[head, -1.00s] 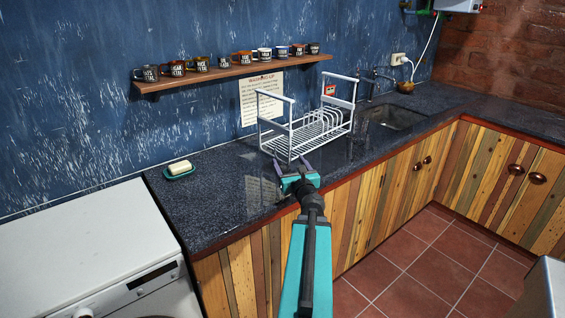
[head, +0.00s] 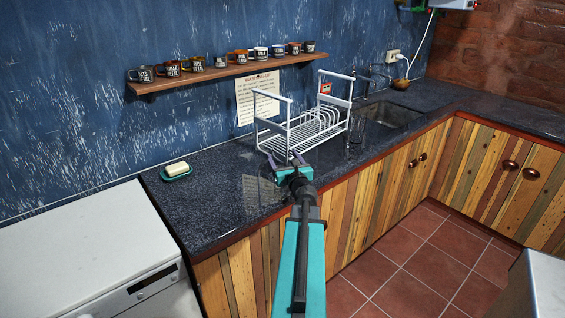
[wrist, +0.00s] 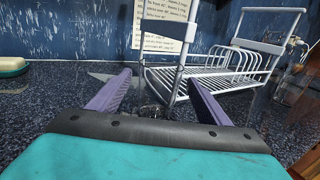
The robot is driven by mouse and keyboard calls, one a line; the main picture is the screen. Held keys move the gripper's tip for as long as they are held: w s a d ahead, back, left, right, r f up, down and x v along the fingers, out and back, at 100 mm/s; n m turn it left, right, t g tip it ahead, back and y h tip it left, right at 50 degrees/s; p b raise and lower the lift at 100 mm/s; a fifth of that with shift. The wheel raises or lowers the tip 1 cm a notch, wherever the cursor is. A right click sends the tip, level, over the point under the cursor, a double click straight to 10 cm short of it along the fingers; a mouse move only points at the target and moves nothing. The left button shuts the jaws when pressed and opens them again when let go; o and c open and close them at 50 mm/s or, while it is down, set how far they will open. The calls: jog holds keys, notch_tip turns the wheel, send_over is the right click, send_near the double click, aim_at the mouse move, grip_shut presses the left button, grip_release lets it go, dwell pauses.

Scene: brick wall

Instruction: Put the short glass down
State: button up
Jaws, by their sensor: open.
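My gripper (head: 285,160) is open just above the dark counter, in front of the left end of the white dish rack. In the wrist view its two purple fingers (wrist: 158,80) stand wide apart. A small, clear object, seemingly the short glass (wrist: 152,110), shows low between the fingers, near the rack's front leg. It appears to be on the counter, but its lower part is hidden by the gripper body. I cannot make it out in the head view. Whether a finger touches it is unclear.
The dish rack (head: 310,132) stands close behind the gripper. Another clear glass (wrist: 290,88) is right of the rack. The sink (head: 392,113) lies farther right. A soap dish (head: 177,173) is at left, with bare counter (head: 215,190) between. A mug shelf (head: 220,72) hangs above.

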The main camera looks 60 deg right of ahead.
jog(key=shift+c, duration=0.4)
jog(key=c, duration=1.3)
jog(key=shift+r, duration=0.2)
